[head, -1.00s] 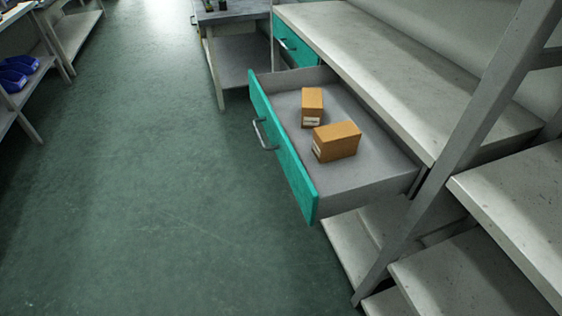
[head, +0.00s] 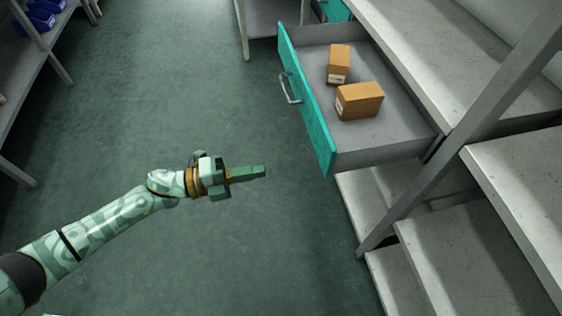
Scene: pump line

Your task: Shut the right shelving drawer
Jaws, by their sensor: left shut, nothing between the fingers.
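The right shelving drawer (head: 390,152) stands pulled out from the shelving, with a teal front (head: 308,98) and a metal handle (head: 289,88). Two brown cardboard boxes lie inside, one farther back (head: 339,62) and one nearer (head: 360,101). My left gripper (head: 264,172) is shut and empty. In the picture it is below and left of the drawer front, apart from it, pointing right. My right gripper is out of view.
Grey shelving with a slanted post (head: 455,140) and lower shelves (head: 470,265) fills the right side. Another teal drawer front (head: 335,10) shows at the top. Blue bins (head: 38,20) sit on a rack at upper left. The green floor between is clear.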

